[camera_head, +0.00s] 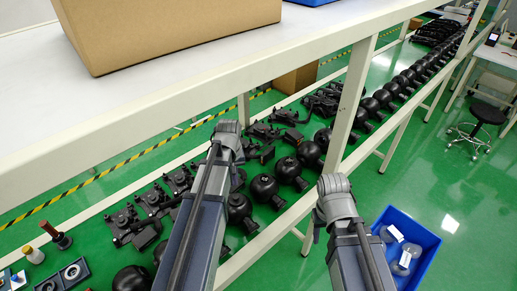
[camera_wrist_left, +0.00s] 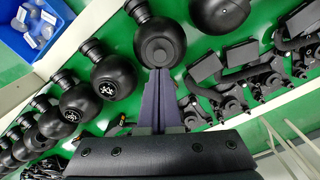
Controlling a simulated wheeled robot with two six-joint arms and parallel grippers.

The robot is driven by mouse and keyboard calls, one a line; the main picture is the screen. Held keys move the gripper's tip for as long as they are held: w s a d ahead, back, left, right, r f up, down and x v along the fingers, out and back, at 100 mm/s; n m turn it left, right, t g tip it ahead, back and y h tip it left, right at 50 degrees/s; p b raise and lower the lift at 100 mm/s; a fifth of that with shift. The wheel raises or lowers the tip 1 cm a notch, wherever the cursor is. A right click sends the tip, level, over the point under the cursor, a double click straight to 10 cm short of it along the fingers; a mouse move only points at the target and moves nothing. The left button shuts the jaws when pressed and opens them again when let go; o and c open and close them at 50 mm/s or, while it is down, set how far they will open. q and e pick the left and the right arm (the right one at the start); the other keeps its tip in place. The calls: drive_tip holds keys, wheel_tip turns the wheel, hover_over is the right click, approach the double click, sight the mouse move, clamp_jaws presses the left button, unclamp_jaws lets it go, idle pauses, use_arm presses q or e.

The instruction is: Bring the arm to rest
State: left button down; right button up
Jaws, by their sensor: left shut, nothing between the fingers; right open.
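My left arm (camera_head: 205,205) reaches up from the bottom of the head view to a grey joint over the shelf of parts. Its gripper is hidden there. In the left wrist view the left gripper (camera_wrist_left: 163,74) is shut, its two fingers together with nothing between them. The fingertips overlap a black round camera unit (camera_wrist_left: 160,42) in the picture; I cannot tell whether they touch it. My right arm (camera_head: 352,235) is bent at a grey joint beside the shelf's front edge. Its gripper does not show in either view.
A cardboard box (camera_head: 170,30) stands on the white upper shelf (camera_head: 130,110). Rows of black camera units (camera_head: 264,187) and brackets lie on the lower shelf around my left arm. A blue crate (camera_head: 425,235) with clear-looking items is at the right. Green floor is open near a stool (camera_head: 487,113).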

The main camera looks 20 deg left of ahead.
use_arm(q)
drive_tip(key=s+d+f+m+b, duration=0.1)
drive_tip(key=s+d+m, duration=0.3)
drive_tip(key=d, duration=0.6)
drive_tip(key=s+d+f+m+y+b, duration=0.1)
drive_tip(key=s+d+m, duration=0.4)
drive_tip(key=s+d, duration=0.3)
drive_tip(key=d, duration=0.3)
drive_tip(key=shift+s+m, duration=0.3)
drive_tip(key=shift+s, duration=0.1)
